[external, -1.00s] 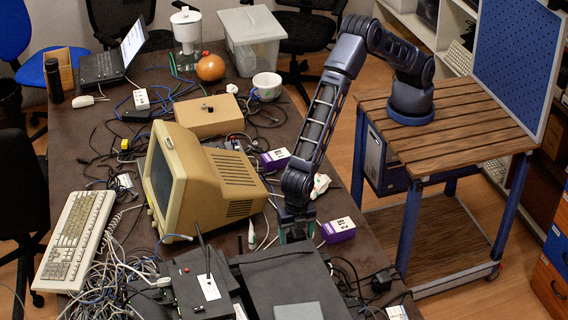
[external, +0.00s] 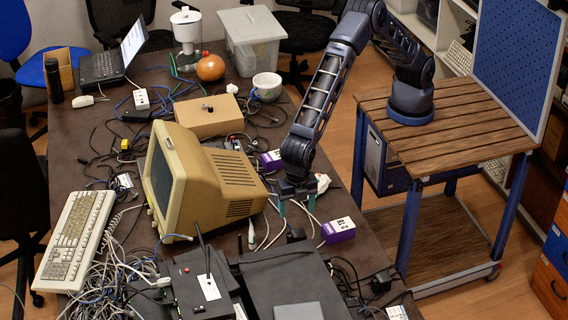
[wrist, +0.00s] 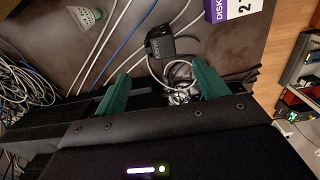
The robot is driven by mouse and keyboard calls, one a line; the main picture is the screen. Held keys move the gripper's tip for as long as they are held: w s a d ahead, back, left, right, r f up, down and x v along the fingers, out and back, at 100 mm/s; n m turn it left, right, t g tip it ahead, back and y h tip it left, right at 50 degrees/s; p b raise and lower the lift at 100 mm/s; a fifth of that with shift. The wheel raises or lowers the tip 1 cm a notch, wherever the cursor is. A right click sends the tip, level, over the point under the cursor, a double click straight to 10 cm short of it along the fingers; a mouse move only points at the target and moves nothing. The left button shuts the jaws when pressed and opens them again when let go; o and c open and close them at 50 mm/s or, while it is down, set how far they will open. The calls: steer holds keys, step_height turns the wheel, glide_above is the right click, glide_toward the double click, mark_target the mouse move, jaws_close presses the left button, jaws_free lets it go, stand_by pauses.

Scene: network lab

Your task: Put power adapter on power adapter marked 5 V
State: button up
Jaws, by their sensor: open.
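A small black power adapter (external: 296,235) sits on the dark table below my gripper. It also shows in the wrist view (wrist: 160,43), with pale lettering on its near face that I cannot read surely. I cannot tell whether it is one adapter or two stacked. My gripper (external: 297,208) is open and empty, a little above the adapter. In the wrist view, its green fingers (wrist: 163,70) are spread apart with the adapter beyond them. Another black adapter-like block (external: 381,283) lies near the table's right edge; no mark on it is readable.
A purple-and-white box (external: 338,230) stands right of the adapter. A beige monitor (external: 211,175) stands to the left and black flat equipment (external: 290,283) in front. Loose cables (external: 268,235) run around the adapter. A wooden-topped cart (external: 455,125) stands at the right.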

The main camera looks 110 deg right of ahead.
steer(key=s+d+r+m+t, duration=0.1)
steer(key=s+d+r+m, duration=0.15)
steer(key=d+r, duration=1.2)
steer(key=s+d+r+m+t, duration=0.1)
steer(key=s+d+r+m, duration=0.2)
steer(key=s+d+r, duration=0.4)
steer(key=s+d+r+m, duration=0.3)
steer(key=d+r, duration=0.2)
steer(key=d, duration=0.5)
steer(key=s+d+r+m+t, duration=0.1)
steer(key=s+d+r+m, duration=0.1)
steer(key=s+d, duration=0.5)
steer(key=s+d+r+m, duration=0.2)
steer(key=s+d+m, duration=0.1)
steer(key=s+d, duration=0.4)
steer(key=s+d+f+m, duration=0.2)
steer(key=s, duration=0.5)
steer(key=s+d+f+m+t, duration=0.1)
steer(key=s+d+f+m, duration=0.1)
steer(key=s, duration=0.6)
steer(key=shift+s+d+f+t, duration=0.2)
steer(key=shift+s+d+t, duration=0.1)
steer(key=shift+d, duration=0.45)
